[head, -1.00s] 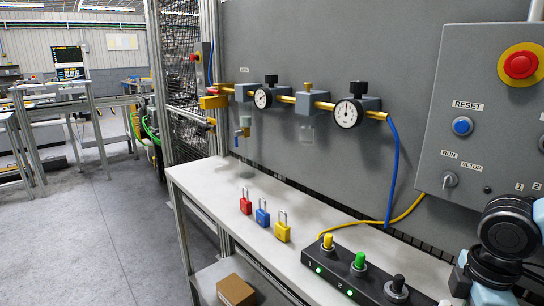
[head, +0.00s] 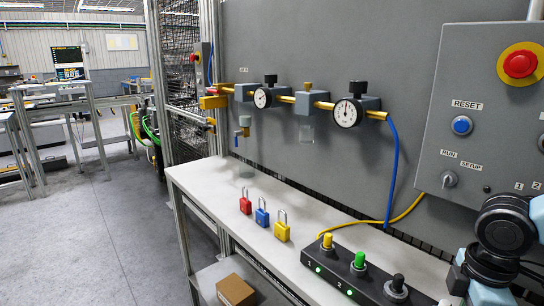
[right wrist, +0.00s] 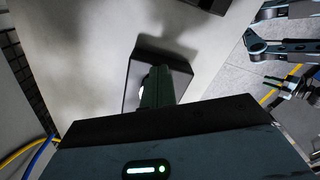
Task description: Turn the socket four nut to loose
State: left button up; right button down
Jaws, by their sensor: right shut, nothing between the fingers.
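In the head view the black socket block (head: 330,267) lies along the bench's front right, with a yellow, a green and a black connector on it. Its right end runs out of the picture; a small pale part (head: 446,302) shows at the bottom edge, and I cannot tell whether it is the socket four nut. In the right wrist view my right gripper (right wrist: 157,88) is shut and empty over the end of a black block (right wrist: 178,72). Its dark fingers hide most of a pale round part (right wrist: 144,98) there.
My right arm stands at the head view's lower right, before the control panel (head: 490,100). Red (head: 245,206), blue (head: 262,217) and yellow (head: 282,232) padlocks stand on the white bench (head: 205,180). A yellow hose (head: 395,218) runs behind the block.

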pick_arm(q)
jog(key=shift+w, duration=0.1)
pick_arm(e)
jog(key=shift+w+d, duration=0.2)
jog(key=shift+w, duration=0.3)
jog(key=shift+w+d, duration=0.1)
jog(key=shift+w, duration=0.2)
pick_arm(q)
jog(key=shift+f, duration=0.1)
pick_arm(e)
jog(key=shift+w, duration=0.5)
jog(key=shift+w+d, duration=0.1)
jog(key=shift+d, duration=0.3)
